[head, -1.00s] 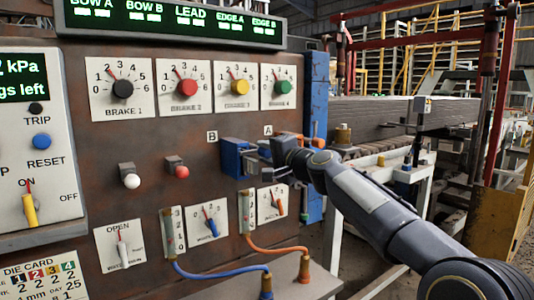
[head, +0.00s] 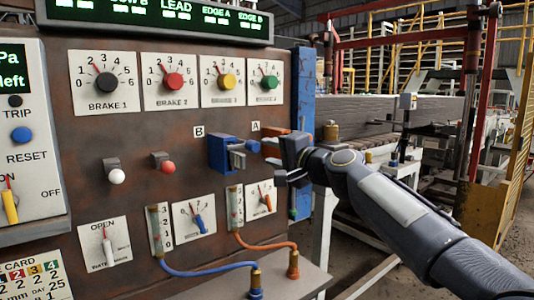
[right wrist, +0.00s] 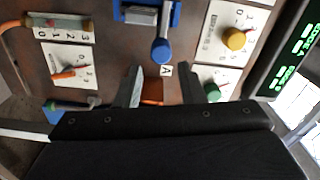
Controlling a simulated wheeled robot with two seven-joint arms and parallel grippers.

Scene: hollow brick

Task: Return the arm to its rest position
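My right arm comes in from the right in the head view. Its gripper (head: 270,160) is in front of the panel's right edge, just right of the blue clamp-like block (head: 220,154) below label B. Its two fingers are apart, and they also show apart in the right wrist view (right wrist: 159,90). An orange part (right wrist: 152,92) shows between and beyond the fingers, near label A (right wrist: 168,70); I see no grip on it. In the head view the hand partly hides this orange part (head: 272,131). My left gripper is not in view.
The rusty panel (head: 140,130) carries several brake dials, knobs and switches. Blue and orange hoses (head: 205,272) run to a ledge below it. A blue post (head: 303,80) stands at its right edge. A yellow guard (head: 510,190) and red frame stand at the right.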

